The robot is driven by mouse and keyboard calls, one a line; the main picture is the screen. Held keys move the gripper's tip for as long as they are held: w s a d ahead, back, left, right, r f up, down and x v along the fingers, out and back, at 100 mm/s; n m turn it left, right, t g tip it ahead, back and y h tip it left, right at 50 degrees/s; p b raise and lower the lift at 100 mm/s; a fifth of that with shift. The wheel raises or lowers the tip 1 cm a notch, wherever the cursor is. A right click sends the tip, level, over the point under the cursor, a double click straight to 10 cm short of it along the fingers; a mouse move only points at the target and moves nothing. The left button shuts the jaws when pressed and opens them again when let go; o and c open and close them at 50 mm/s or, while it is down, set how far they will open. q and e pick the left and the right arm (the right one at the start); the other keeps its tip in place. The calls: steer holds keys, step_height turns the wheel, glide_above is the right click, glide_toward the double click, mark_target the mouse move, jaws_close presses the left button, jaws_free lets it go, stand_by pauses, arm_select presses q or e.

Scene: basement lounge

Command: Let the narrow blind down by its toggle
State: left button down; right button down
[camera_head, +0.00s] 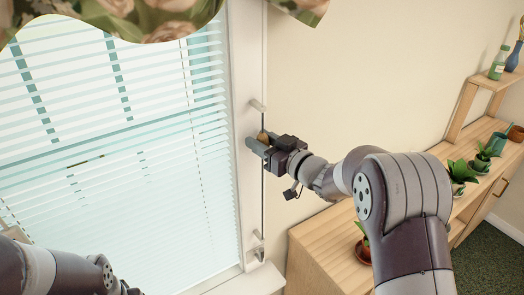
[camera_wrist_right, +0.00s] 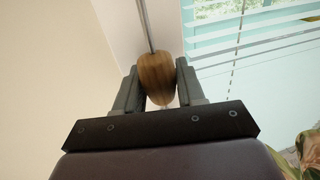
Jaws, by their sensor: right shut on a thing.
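The narrow blind (camera_head: 120,130) has pale horizontal slats and hangs in the window at the left of the head view. Its slats also show at the upper right of the wrist view (camera_wrist_right: 250,25). The toggle (camera_wrist_right: 156,78) is a brown wooden knob on a thin cord (camera_wrist_right: 146,25). My right gripper (camera_wrist_right: 155,85) is shut on the toggle, one finger on each side of it. In the head view my right gripper (camera_head: 262,143) is beside the window frame, and the toggle is mostly hidden by the fingers. My left arm shows at the lower left; its fingertips are not visible.
White pegs stick out of the window frame, an upper one (camera_head: 257,105) above my right gripper and a lower one (camera_head: 258,235) below it. A wooden shelf unit (camera_head: 325,250) with potted plants (camera_head: 462,172) stands at the right. A floral valance (camera_head: 150,18) hangs above the window.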

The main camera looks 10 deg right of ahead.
steer(key=shift+r+p, duration=0.55)
steer(key=shift+r, duration=1.05)
steer(key=c, duration=0.7)
jaws_free()
steer(key=shift+c, duration=0.2)
steer(key=shift+s, duration=0.1)
steer(key=shift+s+d+f, duration=0.2)
steer(key=shift+s+d, duration=0.05)
steer(key=b+v, duration=0.3)
steer(key=v, duration=0.8)
steer(key=shift+s+d+b, duration=0.2)
steer(key=shift+s+b, duration=0.15)
steer(key=shift+s, duration=0.05)
steer(key=shift+r, duration=0.1)
